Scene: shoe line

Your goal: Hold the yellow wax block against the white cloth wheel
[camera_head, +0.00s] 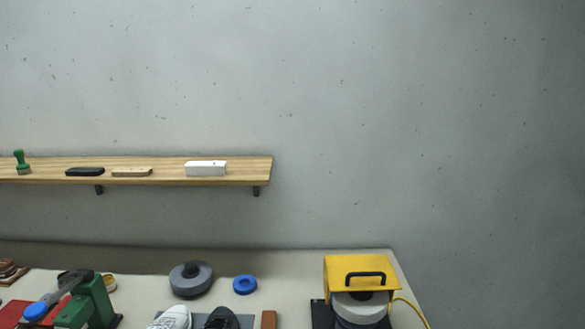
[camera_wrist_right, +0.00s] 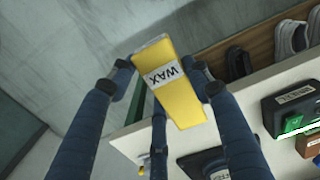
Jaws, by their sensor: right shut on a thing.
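The yellow wax block (camera_wrist_right: 181,101) has a white label reading WAX. My right gripper (camera_wrist_right: 163,76) is shut on it, with a dark blue finger on each side, in the right wrist view. The block is held clear of the table there. In the head view a machine with a yellow hood (camera_head: 353,265) and black handle stands at the right end of the table. A pale round wheel (camera_head: 360,303) shows under the hood, its lower part cut off by the frame. The wheel cannot be made out in the wrist view. Neither gripper shows in the head view.
A grey round piece (camera_head: 191,280), a blue ring (camera_head: 245,284) and a green press (camera_head: 95,298) stand on the table (camera_head: 290,264). A wooden shelf (camera_head: 230,176) runs along the wall. The wrist view shows a black box (camera_wrist_right: 292,105) and dark shoes (camera_wrist_right: 239,62).

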